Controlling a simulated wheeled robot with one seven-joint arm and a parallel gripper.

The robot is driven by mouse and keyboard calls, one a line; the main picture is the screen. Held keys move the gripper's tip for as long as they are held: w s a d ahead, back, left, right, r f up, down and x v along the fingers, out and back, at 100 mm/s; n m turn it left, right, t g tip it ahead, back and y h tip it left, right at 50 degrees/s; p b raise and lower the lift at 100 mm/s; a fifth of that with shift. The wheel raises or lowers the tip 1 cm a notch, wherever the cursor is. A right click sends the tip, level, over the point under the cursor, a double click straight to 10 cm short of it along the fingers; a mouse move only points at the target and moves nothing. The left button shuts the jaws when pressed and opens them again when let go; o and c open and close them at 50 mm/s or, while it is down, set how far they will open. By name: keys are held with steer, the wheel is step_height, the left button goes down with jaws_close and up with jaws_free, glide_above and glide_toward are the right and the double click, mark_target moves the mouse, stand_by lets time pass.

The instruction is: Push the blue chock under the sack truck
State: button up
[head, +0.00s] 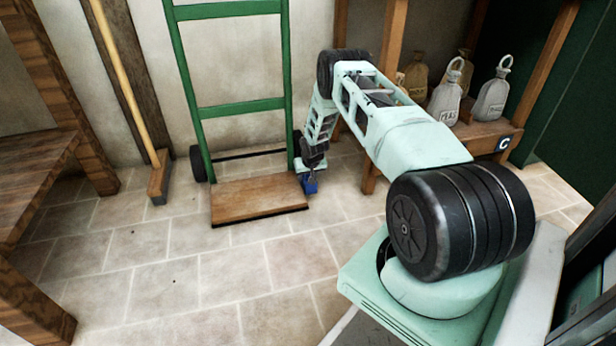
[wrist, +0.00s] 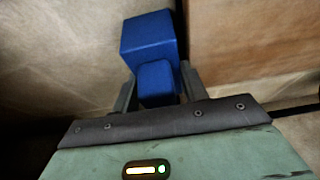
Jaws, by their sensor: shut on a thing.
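The sack truck (head: 236,105) stands upright against the wall in the head view, with a green frame, dark wheels and a wooden toe plate (head: 258,197) low over the floor. The blue chock (head: 310,186) is at the right edge of the toe plate, beside the truck's right side. My gripper (head: 307,178) reaches down there and is shut on the chock. In the wrist view the blue chock (wrist: 150,38) sits between my gripper's fingers (wrist: 156,95), just left of the brown board. I cannot tell whether the chock touches the floor or the truck.
A broom (head: 158,175) leans on the wall left of the truck. A wooden bench (head: 40,180) stands at far left. The tiled floor in front is clear.

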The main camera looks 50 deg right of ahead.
steer(key=shift+w+d+r+b, duration=0.1)
steer(key=shift+w+d+b, duration=0.25)
steer(key=shift+w+b, duration=0.35)
stand_by(0.6)
steer(key=o, duration=1.2)
steer(key=shift+w, duration=0.1)
steer(key=shift+w+a, duration=0.1)
steer(key=shift+a+r, duration=0.1)
steer(key=s+d+p+v, duration=0.1)
steer(key=p+v, duration=1)
steer(key=v, duration=0.6)
